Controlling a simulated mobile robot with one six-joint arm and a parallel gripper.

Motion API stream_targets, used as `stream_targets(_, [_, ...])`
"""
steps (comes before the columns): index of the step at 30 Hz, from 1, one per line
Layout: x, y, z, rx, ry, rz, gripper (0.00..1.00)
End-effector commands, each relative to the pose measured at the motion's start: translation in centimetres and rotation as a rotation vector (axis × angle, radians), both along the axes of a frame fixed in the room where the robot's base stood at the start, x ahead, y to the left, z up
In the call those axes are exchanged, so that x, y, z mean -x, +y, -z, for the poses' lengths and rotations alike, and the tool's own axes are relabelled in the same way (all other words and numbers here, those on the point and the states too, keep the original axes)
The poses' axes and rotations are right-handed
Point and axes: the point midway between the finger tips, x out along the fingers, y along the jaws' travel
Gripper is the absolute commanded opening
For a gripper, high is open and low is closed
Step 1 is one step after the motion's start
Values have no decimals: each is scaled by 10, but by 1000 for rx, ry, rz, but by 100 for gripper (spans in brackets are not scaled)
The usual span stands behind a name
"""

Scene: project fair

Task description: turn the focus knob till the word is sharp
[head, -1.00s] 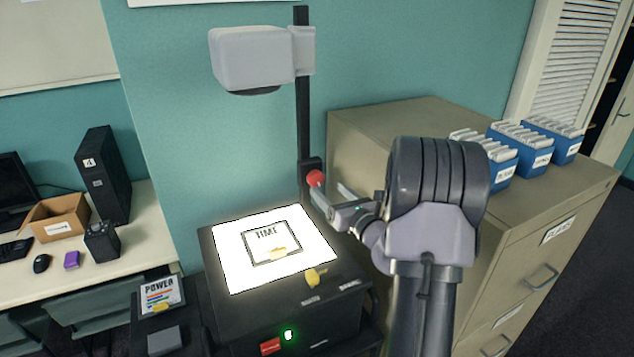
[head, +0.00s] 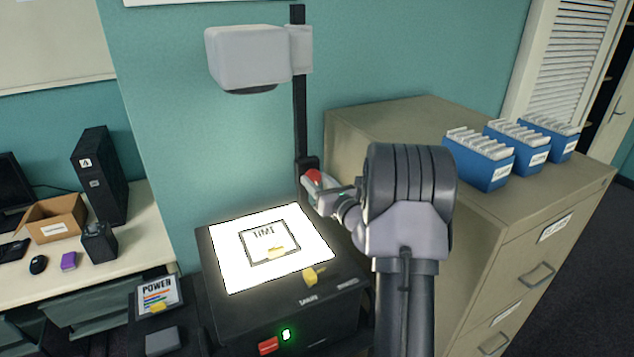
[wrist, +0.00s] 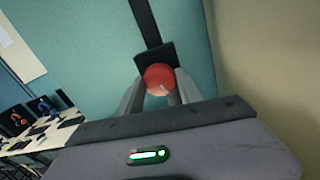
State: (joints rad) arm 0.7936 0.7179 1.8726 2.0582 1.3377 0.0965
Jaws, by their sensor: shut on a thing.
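The red focus knob (head: 314,176) sits on the dark post of the overhead projector (head: 225,312). My gripper (head: 318,189) is shut on it. In the wrist view the red knob (wrist: 159,76) shows between the two fingers of my gripper (wrist: 160,88), one on each side. A slide with the word TIME (head: 264,232) lies on the lit glass plate (head: 229,271). The projector's grey head (head: 245,58) is at the top of the post. No projected word is in view, so I cannot tell how sharp it is.
A beige cabinet (head: 400,115) with blue file boxes (head: 480,160) stands close on the right. A POWER slide (head: 157,292) is at lower left.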

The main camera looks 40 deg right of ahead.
Motion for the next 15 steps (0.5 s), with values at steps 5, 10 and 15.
stream_targets(5, [0,0,1,28,6,0,2])
stream_targets(10, [0,0,2,112,26,-1,2])
stream_targets(15, [0,0,2,226,53,-1,2])
